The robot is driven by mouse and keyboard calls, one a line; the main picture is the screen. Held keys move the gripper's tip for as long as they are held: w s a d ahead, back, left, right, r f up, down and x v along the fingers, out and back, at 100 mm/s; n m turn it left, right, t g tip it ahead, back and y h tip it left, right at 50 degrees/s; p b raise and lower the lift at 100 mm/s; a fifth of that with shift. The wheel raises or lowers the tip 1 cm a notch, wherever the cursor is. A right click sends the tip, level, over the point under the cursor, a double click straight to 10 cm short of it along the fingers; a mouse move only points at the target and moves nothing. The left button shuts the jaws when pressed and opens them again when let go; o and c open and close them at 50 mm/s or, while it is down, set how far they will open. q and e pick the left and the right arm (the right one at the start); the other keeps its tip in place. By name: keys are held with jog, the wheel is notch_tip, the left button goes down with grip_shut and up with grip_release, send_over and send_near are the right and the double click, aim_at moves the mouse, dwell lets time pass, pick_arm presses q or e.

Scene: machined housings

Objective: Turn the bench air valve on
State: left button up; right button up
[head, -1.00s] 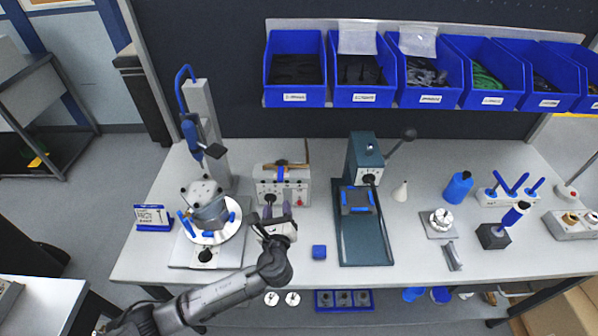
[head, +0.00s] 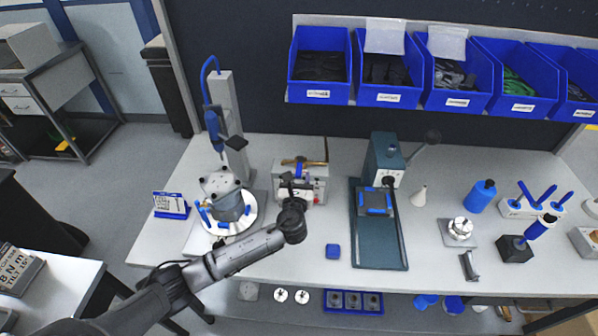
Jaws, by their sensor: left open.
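A pale grey box (head: 317,190) with a small red button and dial on its front stands at the back of the bench, left of centre. On top of it lies a yellow-orange lever (head: 316,163) with a blue part in the middle; it looks like the air valve, lying roughly crosswise. My left gripper (head: 290,183) is open in front of the box, and its fingers overlap the box's front and hide part of it. I cannot tell whether they touch it. My right gripper is out of view.
A round fixture (head: 237,230) with a grey housing stands left of my gripper, beside a tall post (head: 228,105). Blue bins (head: 320,72) hang above the back.

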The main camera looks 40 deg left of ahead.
aim_at(300, 166)
pick_arm(q)
jog(key=shift+x, duration=1.7)
jog(key=shift+c, duration=0.4)
grip_shut()
